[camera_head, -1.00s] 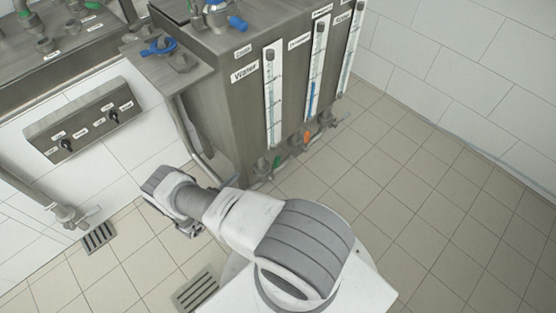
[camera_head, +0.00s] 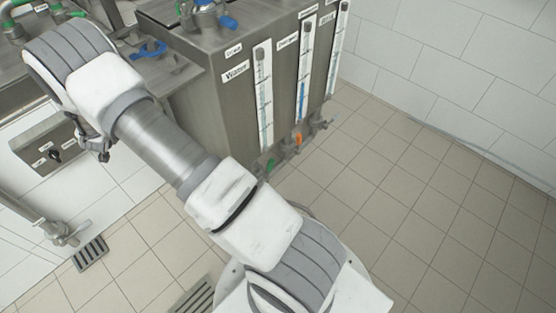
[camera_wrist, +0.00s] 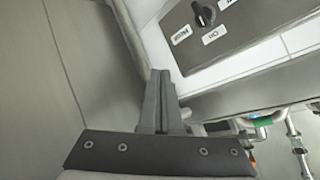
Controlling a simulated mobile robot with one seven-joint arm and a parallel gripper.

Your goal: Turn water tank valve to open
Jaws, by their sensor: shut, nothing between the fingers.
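The water tank (camera_head: 205,110) is a steel box with a "Water" label and a tall clear level gauge (camera_head: 263,95) in the head view. A valve with a green handle (camera_head: 270,165) shows low on its front below that gauge, partly hidden by my arm; I cannot tell how its handle is turned. My gripper (camera_head: 97,152) is left of the tank, in front of the wall control panel and well apart from the green valve. In the wrist view my gripper (camera_wrist: 161,98) has its fingers together with nothing between them.
A control panel (camera_head: 50,150) is on the tiled wall; its black knob (camera_wrist: 203,14) shows in the wrist view. A valve with an orange handle (camera_head: 298,138) is right of the green one. A blue-handled valve (camera_head: 150,49) is on the side shelf. The tiled floor at right is clear.

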